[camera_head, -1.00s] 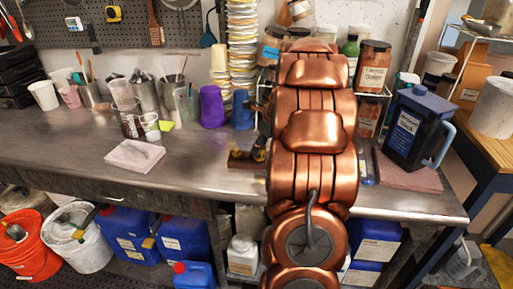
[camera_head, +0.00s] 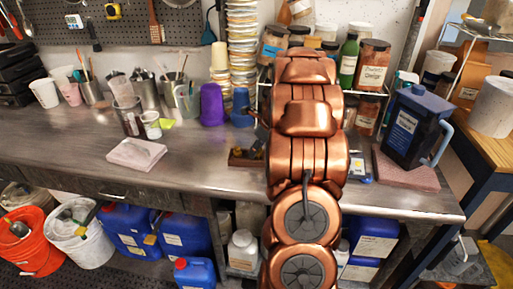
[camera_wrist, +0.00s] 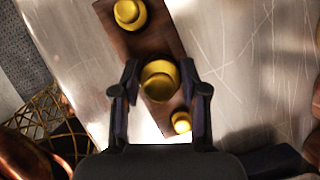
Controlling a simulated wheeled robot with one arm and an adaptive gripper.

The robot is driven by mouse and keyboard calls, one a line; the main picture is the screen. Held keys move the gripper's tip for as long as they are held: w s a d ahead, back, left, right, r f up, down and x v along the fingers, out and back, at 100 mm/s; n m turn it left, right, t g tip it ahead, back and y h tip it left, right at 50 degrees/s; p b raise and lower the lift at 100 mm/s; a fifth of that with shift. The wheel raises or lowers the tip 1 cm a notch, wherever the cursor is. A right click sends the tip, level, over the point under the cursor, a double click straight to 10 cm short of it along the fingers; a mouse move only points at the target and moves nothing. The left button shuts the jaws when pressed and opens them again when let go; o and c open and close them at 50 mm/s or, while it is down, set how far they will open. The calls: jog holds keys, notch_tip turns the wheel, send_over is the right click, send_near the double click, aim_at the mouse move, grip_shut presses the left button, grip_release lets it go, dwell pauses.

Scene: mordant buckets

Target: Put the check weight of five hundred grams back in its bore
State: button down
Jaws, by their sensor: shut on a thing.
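In the wrist view, my gripper (camera_wrist: 160,74) is shut on a yellow brass check weight (camera_wrist: 158,82), with one finger on each side of it. The held weight is over the middle of a dark brown wooden block (camera_wrist: 150,44). I cannot tell whether it is seated in a bore or just above one. In the head view, the block (camera_head: 240,159) shows left of my copper arm, which hides my gripper.
The steel bench (camera_head: 205,165) is bare left of the block. A purple cup (camera_head: 211,104) and a blue cup (camera_head: 242,108) stand behind it. A pink slab (camera_head: 137,154) lies farther left. A dark blue jug (camera_head: 408,128) stands on a pad at the right.

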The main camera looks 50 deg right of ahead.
jog(key=c, duration=0.6)
grip_release()
jog(key=shift+f, duration=0.1)
jog(key=b+v, duration=0.2)
jog(key=v, duration=1)
